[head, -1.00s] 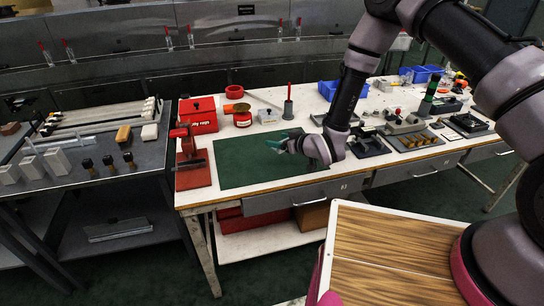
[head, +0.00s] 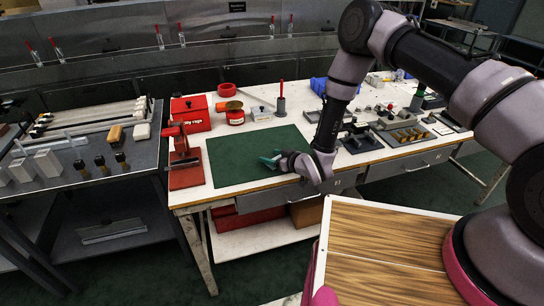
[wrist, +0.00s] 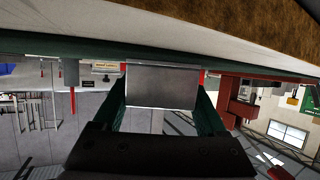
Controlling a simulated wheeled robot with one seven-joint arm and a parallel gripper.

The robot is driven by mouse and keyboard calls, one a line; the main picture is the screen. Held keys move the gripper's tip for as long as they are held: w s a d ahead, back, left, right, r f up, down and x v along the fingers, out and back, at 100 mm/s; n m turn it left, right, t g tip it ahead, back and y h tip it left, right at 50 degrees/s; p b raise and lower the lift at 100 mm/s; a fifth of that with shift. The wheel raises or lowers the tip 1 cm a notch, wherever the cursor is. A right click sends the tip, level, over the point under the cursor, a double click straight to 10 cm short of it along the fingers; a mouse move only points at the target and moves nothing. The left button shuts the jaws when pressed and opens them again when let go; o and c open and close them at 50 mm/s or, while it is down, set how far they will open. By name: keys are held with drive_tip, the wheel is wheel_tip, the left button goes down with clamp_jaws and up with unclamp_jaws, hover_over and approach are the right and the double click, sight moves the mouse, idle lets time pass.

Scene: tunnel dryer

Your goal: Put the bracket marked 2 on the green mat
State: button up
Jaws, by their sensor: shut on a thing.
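The green mat (head: 235,150) lies flat on the white-topped workbench, left of its middle. My gripper (head: 271,161) is low over the mat's right front part, with its teal fingers pointing left. In the wrist view my gripper (wrist: 162,100) is shut on a plain grey bracket (wrist: 162,87), held between its two green fingers. The bracket's visible face is flat and shows no mark. In the head view I cannot make the bracket out at the fingertips. The mat shows edge-on in the wrist view, close to the bracket; I cannot tell whether they touch.
A red clamp stand (head: 184,165) stands left of the mat. A red box (head: 190,113), an orange-topped can (head: 234,114) and a grey holder (head: 280,106) stand behind it. Dark fixtures (head: 360,140) stand to its right. A grey side table (head: 95,190) is at the left.

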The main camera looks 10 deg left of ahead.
drive_tip(key=o, duration=1.6)
drive_tip(key=shift+c, duration=0.2)
